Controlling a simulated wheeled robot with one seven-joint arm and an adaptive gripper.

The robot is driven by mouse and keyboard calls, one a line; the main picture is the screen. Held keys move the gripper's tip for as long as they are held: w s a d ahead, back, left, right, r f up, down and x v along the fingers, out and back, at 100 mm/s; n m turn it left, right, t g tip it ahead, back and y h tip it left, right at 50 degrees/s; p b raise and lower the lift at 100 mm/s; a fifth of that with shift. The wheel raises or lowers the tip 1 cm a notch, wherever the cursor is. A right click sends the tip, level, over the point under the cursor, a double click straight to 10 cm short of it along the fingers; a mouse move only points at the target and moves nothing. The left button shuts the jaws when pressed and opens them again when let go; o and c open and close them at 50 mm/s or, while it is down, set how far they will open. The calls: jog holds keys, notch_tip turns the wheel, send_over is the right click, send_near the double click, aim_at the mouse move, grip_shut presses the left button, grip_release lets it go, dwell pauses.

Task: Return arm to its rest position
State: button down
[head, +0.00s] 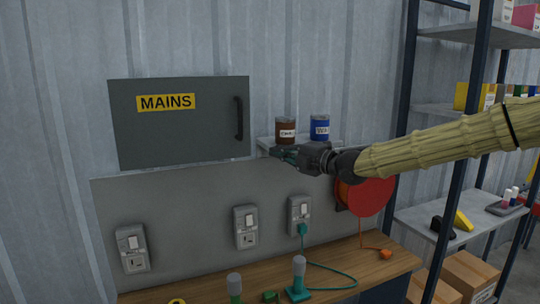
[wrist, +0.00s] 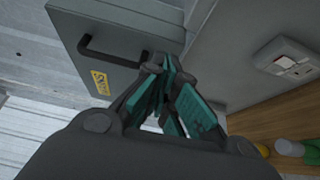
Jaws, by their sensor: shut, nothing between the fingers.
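My gripper (head: 277,153) is at the end of my arm, which reaches in from the right in the head view. Its teal-padded fingers are shut with nothing between them, and they show close up in the wrist view (wrist: 168,85). In the head view the gripper is just right of the grey MAINS cabinet (head: 180,135) and in front of a small wall shelf. The cabinet door looks closed. Its dark handle (head: 239,118) is up and left of the fingertips, and also shows in the wrist view (wrist: 105,52).
A brown can (head: 286,130) and a blue can (head: 320,127) stand on the shelf behind the gripper. Wall sockets (head: 246,227) sit above a wooden bench (head: 345,262). A red reel (head: 365,195) hangs below my arm. A shelving rack (head: 440,213) stands at right.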

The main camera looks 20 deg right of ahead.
jog(key=shift+s+d+f, duration=0.1)
jog(key=shift+s+d, duration=0.55)
jog(key=shift+d, duration=0.35)
